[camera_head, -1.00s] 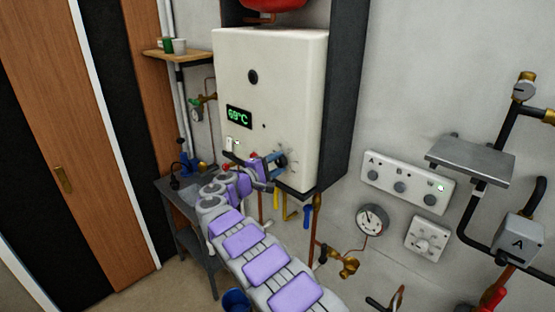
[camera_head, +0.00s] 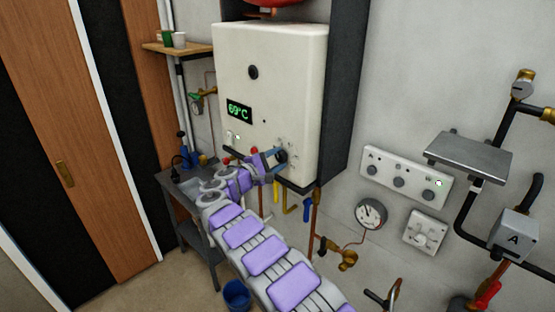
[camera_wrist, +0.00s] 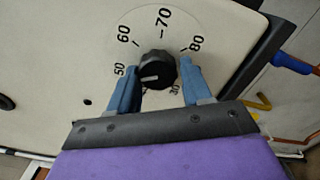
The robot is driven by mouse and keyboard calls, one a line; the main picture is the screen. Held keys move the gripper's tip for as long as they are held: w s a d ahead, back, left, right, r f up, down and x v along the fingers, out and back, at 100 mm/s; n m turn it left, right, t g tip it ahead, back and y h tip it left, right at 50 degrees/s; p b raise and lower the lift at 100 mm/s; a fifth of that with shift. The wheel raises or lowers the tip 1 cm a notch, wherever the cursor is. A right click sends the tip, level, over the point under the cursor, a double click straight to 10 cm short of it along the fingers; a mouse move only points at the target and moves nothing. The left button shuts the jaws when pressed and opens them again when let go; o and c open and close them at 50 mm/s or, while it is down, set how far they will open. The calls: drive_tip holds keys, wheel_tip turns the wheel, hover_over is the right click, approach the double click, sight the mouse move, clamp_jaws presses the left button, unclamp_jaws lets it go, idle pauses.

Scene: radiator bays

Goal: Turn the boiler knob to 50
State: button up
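The white boiler (camera_head: 290,70) hangs on the wall, and its green display (camera_head: 239,112) appears to read 69°C. The black boiler knob (camera_head: 281,156) is low on its front, partly covered by my gripper (camera_head: 268,160). In the wrist view the knob (camera_wrist: 155,70) sits on a round dial marked 50, 60, 70 and 80, with a 30 partly hidden. A pale mark on the knob lies toward the left, near the 50 side. My gripper (camera_wrist: 159,68) is open, its blue fingers on either side of the knob, with a narrow gap visible at the right.
A small grey table (camera_head: 180,190) stands left below the boiler. A blue bucket (camera_head: 236,296) is on the floor.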

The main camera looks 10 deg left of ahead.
drive_tip(key=o, duration=0.4)
drive_tip(key=shift+a+f, duration=0.1)
drive_tip(key=shift+a, duration=0.4)
drive_tip(key=shift+d, duration=0.15)
drive_tip(key=shift+s+a, duration=0.2)
drive_tip(key=shift+s, duration=0.35)
drive_tip(key=b+v, duration=0.1)
drive_tip(key=v, duration=0.7)
drive_tip(key=b+v, duration=0.2)
drive_tip(key=v, duration=0.6)
drive_tip(key=shift+a+f, duration=0.15)
drive_tip(key=shift+a, duration=0.2)
drive_tip(key=shift+a, duration=0.1)
